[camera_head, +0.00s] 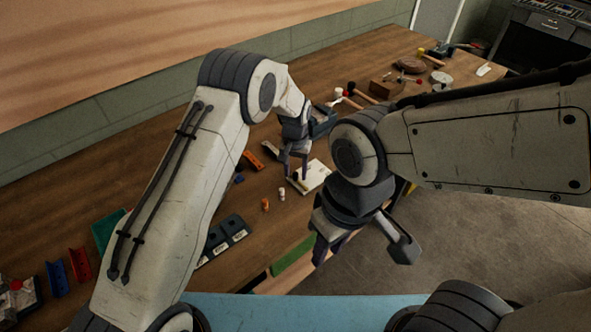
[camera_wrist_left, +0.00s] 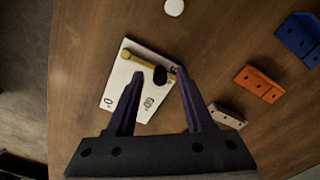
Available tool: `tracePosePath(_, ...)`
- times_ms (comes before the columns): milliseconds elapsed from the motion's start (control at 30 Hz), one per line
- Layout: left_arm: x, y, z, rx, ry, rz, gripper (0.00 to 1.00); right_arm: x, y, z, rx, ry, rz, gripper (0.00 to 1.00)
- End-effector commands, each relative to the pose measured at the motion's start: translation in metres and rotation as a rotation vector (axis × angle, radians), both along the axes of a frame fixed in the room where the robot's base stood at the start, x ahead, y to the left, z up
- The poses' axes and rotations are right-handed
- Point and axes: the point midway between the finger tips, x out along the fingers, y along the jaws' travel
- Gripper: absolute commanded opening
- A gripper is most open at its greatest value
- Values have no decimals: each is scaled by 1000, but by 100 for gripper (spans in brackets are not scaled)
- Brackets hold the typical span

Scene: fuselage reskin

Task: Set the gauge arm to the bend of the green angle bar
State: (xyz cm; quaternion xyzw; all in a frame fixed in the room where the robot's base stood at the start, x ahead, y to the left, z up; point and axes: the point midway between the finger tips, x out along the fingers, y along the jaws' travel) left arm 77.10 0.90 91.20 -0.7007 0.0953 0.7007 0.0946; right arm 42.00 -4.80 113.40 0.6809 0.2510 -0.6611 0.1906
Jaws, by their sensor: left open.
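The gauge is a white plate (camera_head: 316,174) on the table; it also shows in the left wrist view (camera_wrist_left: 118,92) with dark marks. A yellow gauge arm (camera_wrist_left: 143,60) lies across its far end, with a round yellow end at left and a black knob (camera_wrist_left: 160,76) near its right end. My left gripper (camera_head: 296,174) is open above the plate, its fingertips (camera_wrist_left: 158,73) on either side of the knob; contact cannot be told. My right gripper (camera_head: 333,247) hangs nearer, its jaw gap unclear. A green piece (camera_head: 106,228) lies behind my left arm; whether it is the angle bar is unclear.
A green strip (camera_head: 293,257) lies along the table's front edge. Red (camera_head: 79,264) and blue (camera_head: 57,278) pieces lie at left. Orange (camera_wrist_left: 258,84) and blue (camera_wrist_left: 298,38) brackets lie right of the gauge in the wrist view. Tools crowd the far table end.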

Motion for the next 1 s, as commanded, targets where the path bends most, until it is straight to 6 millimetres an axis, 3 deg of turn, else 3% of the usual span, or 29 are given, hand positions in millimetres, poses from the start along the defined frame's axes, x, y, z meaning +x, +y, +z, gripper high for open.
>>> tracePosePath(133,0,0,0,0,0,0,52,0,0,0,0,0,0,34)
tracePosePath(267,0,0,0,0,0,0,2,0,0,0,0,0,0,34)
tracePosePath(300,0,0,0,0,0,0,0,0,0,0,0,0,0,34)
tracePosePath(1000,0,0,1,0,0,0,0,0,0,0,0,0,0,34)
